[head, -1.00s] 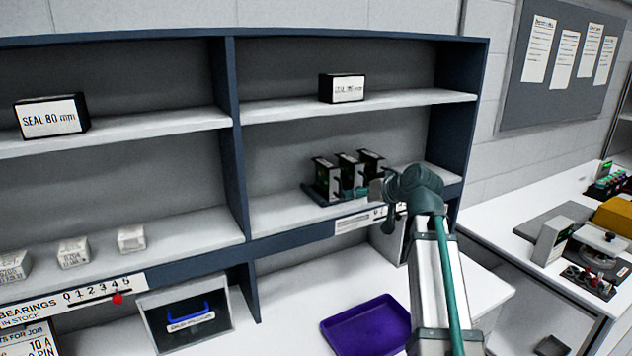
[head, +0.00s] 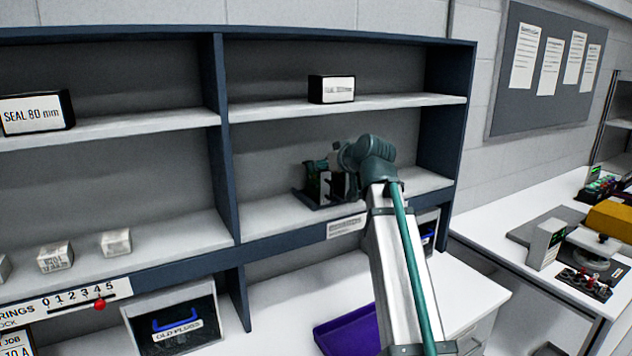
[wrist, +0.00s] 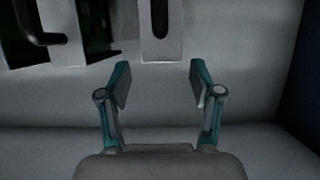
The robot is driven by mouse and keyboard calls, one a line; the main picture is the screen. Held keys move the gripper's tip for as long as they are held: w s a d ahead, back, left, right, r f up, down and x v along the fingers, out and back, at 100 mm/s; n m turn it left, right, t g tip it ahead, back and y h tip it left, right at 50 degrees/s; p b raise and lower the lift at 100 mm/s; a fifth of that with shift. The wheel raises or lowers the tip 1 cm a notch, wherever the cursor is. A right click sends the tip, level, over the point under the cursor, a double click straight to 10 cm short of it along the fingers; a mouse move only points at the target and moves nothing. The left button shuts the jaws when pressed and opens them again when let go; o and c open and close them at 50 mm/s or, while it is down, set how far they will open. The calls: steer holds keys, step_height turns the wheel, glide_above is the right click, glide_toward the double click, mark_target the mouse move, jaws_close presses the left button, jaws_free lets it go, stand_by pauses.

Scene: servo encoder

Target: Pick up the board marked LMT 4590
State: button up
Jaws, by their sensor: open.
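The boards stand upright in a dark rack (head: 302,199) on the lower right shelf, mostly hidden behind my arm in the head view. In the wrist view, one board with a pale front plate and a dark slot (wrist: 160,48) is just ahead of my fingers, roughly centred between them. Another board with a dark handle and green circuit parts (wrist: 62,42) is to its left. No LMT 4590 marking is readable, so I cannot tell which board bears it. My gripper (wrist: 158,82) is open and empty, its fingertips apart from the boards.
A blue divider (head: 222,140) stands left of the boards' bay, and an upper shelf (head: 350,105) with a seal box (head: 331,89) is above. Bare shelf lies left of the rack. A purple tray (head: 345,330) is on the bench below.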

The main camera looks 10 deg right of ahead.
steer(key=shift+p+x, duration=1.15)
steer(key=shift+x, duration=1.55)
steer(key=shift+a, duration=0.1)
jaws_close()
